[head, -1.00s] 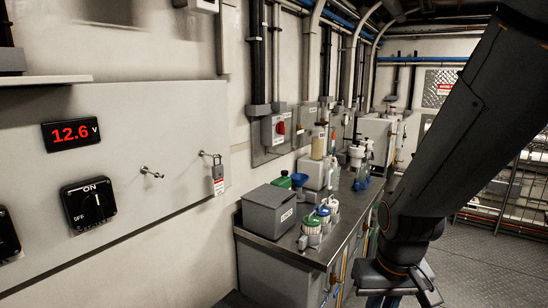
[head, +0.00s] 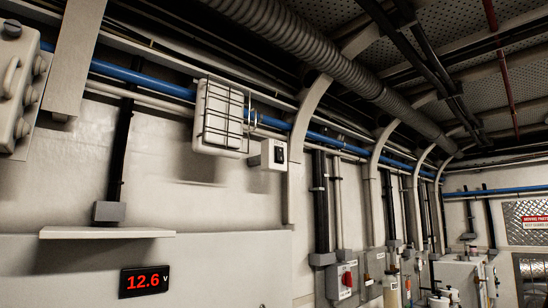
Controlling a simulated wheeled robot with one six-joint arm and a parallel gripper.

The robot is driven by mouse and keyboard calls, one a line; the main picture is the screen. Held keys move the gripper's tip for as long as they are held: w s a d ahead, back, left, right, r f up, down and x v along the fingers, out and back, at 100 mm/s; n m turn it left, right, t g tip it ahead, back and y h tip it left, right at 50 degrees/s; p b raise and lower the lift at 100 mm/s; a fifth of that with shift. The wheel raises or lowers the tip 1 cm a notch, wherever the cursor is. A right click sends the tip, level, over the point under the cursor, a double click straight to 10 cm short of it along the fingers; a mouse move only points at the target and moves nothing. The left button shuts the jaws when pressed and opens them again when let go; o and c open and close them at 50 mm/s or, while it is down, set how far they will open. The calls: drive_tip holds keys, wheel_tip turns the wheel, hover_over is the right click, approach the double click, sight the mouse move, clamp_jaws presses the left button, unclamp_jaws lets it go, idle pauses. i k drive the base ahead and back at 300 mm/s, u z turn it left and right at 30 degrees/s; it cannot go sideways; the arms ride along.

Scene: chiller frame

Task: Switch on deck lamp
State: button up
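A white box lamp behind a wire cage (head: 222,118) is fixed high on the left wall; its face looks unlit. Just right of it and slightly lower, a small pale switch box (head: 268,155) with a dark switch (head: 279,154) on its front is fixed to the wall. The position of this switch is too small to tell. Nothing in view is labelled as the deck lamp. My gripper and arm are out of view.
A shelf (head: 108,232) juts from the wall above a voltage display (head: 146,281) reading 12.6 V. A blue pipe (head: 135,74) and a ribbed duct (head: 310,45) run overhead. A grey box with a red knob (head: 346,279) is low on the wall.

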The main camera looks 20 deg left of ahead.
sight(280, 152)
drive_tip(key=u, duration=2.45)
drive_tip(key=k, duration=0.9)
drive_tip(key=z, duration=0.95)
drive_tip(key=i, duration=1)
